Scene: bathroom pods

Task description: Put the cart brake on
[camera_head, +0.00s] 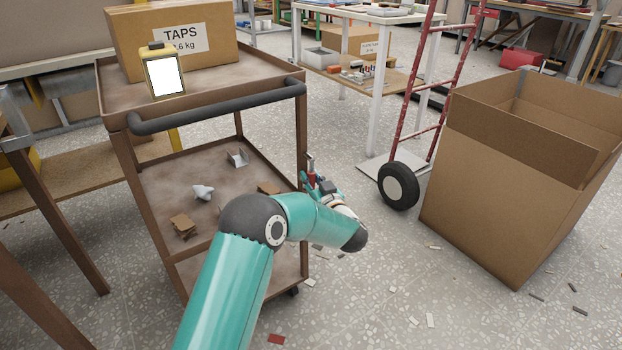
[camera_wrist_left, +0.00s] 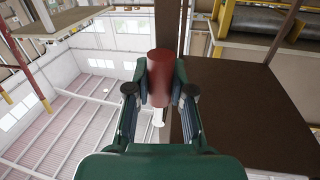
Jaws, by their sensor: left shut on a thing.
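My left gripper (camera_head: 313,180) is at the cart's near right leg, between the two shelf levels. In the left wrist view the gripper (camera_wrist_left: 160,95) is shut on a red cylindrical grip, the brake handle (camera_wrist_left: 160,65), beside a brown upright of the cart (camera_wrist_left: 168,22). In the head view my own arm and fingers hide most of the handle. I cannot tell the brake's position. My right gripper is not in view.
Scraps lie on the lower shelf. A red hand truck (camera_head: 425,90) and a large open carton (camera_head: 500,190) stand to the right. Speckled floor between them is mostly clear.

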